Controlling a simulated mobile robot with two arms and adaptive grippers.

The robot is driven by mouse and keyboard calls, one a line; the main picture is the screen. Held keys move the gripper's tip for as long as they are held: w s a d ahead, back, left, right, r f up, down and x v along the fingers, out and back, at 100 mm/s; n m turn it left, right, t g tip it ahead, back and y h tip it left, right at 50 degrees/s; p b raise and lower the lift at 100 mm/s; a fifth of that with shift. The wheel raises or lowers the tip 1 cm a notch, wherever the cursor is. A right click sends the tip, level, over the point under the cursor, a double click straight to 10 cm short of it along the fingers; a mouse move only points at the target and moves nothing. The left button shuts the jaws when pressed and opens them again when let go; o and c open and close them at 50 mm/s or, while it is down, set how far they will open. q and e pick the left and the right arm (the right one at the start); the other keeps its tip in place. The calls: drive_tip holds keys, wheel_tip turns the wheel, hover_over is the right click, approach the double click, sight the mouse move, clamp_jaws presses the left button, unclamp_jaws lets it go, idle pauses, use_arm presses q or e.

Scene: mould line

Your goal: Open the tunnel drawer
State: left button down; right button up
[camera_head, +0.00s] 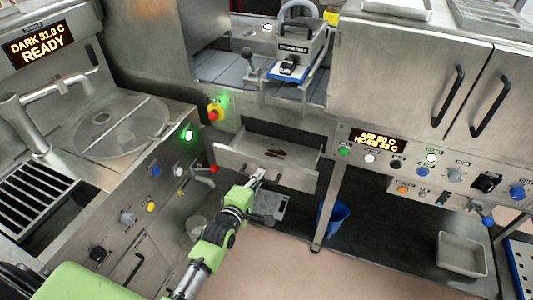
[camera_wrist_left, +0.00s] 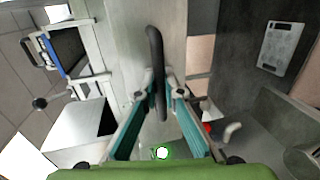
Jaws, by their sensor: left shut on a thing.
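The metal drawer (camera_head: 300,178) is pulled out under the steel bench, and its inside shows. A few dark red-brown pieces (camera_head: 275,153) lie on its floor. My left gripper (camera_head: 257,178) is at the drawer's front panel, near the middle. In the left wrist view the two teal-sided fingers (camera_wrist_left: 161,97) are closed around the dark bar handle (camera_wrist_left: 155,45) of the drawer front. The handle is mostly hidden in the head view by the gripper. My right gripper is in neither view.
A device with a lever and blue base (camera_head: 290,68) stands above the drawer. A red-and-yellow stop button (camera_head: 215,111) is left of it. Below are a grey plate (camera_head: 270,205), a blue bin (camera_head: 334,218) and a metal tray (camera_head: 461,255). The floor in front is clear.

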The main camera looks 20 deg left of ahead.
use_arm(q)
drive_tip(key=v, duration=0.2)
drive_tip(key=p+v, duration=0.1)
drive_tip(key=shift+s+f, duration=0.3)
drive_tip(key=shift+s, duration=0.15)
drive_tip(key=c, duration=2.4)
unclamp_jaws()
drive_tip(key=v, duration=1.2)
drive_tip(key=shift+f, duration=0.1)
